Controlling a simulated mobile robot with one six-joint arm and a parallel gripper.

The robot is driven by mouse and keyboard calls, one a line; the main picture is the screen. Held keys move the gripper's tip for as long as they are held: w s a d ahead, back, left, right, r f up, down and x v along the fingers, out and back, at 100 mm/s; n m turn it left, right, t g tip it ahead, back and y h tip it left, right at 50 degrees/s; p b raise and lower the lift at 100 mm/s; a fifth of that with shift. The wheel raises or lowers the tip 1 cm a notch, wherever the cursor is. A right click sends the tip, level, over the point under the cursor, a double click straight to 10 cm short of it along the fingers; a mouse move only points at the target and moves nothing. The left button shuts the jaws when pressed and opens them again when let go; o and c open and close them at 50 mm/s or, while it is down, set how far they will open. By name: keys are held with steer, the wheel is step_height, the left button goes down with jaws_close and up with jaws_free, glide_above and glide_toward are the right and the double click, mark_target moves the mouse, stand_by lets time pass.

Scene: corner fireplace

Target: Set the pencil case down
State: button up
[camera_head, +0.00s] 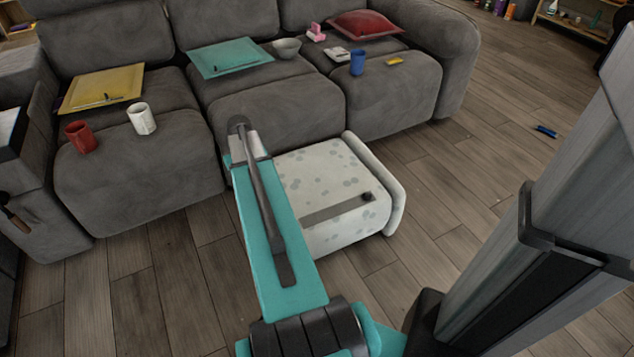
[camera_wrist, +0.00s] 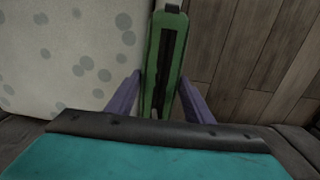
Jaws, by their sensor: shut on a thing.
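In the wrist view, a long green case with a dark strip down its middle, the pencil case (camera_wrist: 171,55), stands between the two purple fingers of my gripper (camera_wrist: 160,77). My gripper is shut on it. The near end of the case is hidden by my wrist. The case shows over the boundary between a pale spotted ottoman (camera_wrist: 60,60) and the wooden floor; I cannot tell whether it touches anything. In the head view, my arm hides the gripper and the case.
The ottoman (camera_head: 310,185) stands before the grey sofa (camera_head: 275,100). The sofa seats hold a red mug (camera_head: 81,137), white mug (camera_head: 141,119), yellow mat (camera_head: 85,92), teal mat (camera_head: 215,62), bowl (camera_head: 287,47) and blue cup (camera_head: 357,62). Floor (camera_head: 490,150) at right is mostly clear.

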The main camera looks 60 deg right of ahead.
steer(key=b, duration=0.4)
glide_toward(294, 187)
steer(key=shift+w+a+f, duration=0.35)
steer(key=shift+a, duration=0.15)
steer(key=shift+s+d, duration=0.35)
steer(key=shift+d, duration=0.1)
steer(key=shift+f+b, duration=1.15)
steer(key=shift+f, duration=0.6)
steer(key=o, duration=1.2)
